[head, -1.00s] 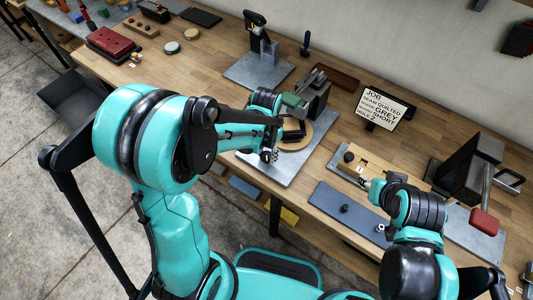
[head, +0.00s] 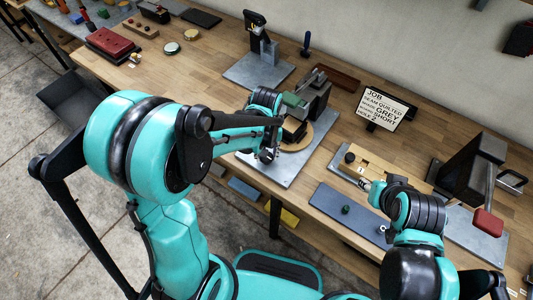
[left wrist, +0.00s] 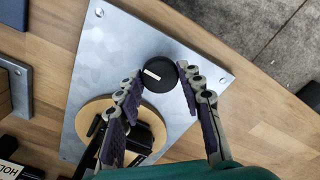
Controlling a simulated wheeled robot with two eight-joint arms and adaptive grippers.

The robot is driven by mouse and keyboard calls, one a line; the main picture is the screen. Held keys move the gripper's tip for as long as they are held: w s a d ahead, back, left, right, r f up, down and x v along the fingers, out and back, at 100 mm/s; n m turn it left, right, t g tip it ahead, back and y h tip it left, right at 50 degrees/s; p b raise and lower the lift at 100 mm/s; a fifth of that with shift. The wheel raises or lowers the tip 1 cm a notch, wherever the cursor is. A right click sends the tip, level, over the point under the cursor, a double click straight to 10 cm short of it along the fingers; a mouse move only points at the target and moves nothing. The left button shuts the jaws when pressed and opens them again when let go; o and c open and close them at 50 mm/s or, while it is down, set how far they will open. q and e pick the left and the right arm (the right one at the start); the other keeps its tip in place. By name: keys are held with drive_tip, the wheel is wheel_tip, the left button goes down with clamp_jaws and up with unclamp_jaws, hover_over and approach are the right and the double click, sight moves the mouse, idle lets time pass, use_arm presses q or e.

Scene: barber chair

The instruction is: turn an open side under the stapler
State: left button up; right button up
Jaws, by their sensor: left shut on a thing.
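In the left wrist view my left gripper (left wrist: 160,80) has its two fingers around a black knob (left wrist: 158,74) with a white mark, on a grey metal plate (left wrist: 185,38). A round wooden disc (left wrist: 88,118) beside the knob carries a black piece (left wrist: 143,138), partly hidden by a finger. In the head view the left gripper (head: 268,154) hides the knob. The stapler, with a green part (head: 294,100), stands over the disc (head: 322,134). Which side of the piece faces it is unclear. My right gripper (head: 366,186) is beside a wooden fixture (head: 385,172); its fingers are too small to read.
A job card (head: 386,108) stands behind the plate. A dark press with a red handle (head: 487,222) is at right. Another metal stand (head: 258,70) is behind left.

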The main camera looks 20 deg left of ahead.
use_arm(q)
drive_tip(key=shift+n, duration=0.4)
drive_tip(key=o, duration=1.2)
drive_tip(key=shift+c, duration=0.2)
wheel_tip(320, 180, up, 12)
